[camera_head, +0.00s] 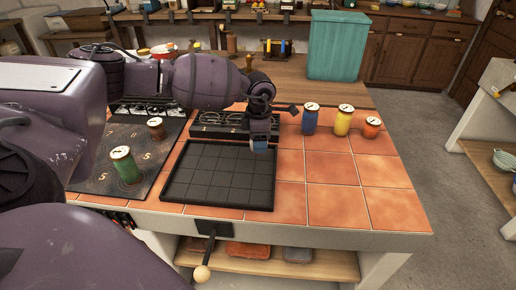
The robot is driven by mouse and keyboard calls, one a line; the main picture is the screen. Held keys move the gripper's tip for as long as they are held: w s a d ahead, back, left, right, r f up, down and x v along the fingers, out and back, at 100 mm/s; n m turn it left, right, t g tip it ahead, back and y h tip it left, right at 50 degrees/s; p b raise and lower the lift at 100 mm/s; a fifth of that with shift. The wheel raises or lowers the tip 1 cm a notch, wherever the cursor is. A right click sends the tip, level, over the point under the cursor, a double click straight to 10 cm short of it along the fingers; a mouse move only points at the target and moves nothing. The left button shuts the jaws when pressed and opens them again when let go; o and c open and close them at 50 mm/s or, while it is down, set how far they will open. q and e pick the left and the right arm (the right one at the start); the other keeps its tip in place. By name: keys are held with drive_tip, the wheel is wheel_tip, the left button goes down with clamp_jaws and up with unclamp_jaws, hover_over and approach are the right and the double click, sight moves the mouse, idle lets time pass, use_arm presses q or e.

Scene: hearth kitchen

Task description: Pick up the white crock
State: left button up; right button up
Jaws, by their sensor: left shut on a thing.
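My left gripper (259,144) hangs down over the back right part of the black gridded tray (222,207). No other white crock stands clearly in view. The held thing appears above the tray; whether it touches is unclear. My right gripper is not in view.
Blue (310,119), yellow (343,121) and orange (372,128) crocks stand right of the gripper. A green crock (126,167) and a brown one (156,129) stand on the dark cooktop (94,178) at left. A teal box (337,50) stands behind. The front right tiles are clear.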

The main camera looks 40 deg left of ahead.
use_arm(q)
wheel_tip(320, 180, up, 16)
drive_tip(key=p, duration=0.1)
drive_tip(key=shift+p, duration=0.3)
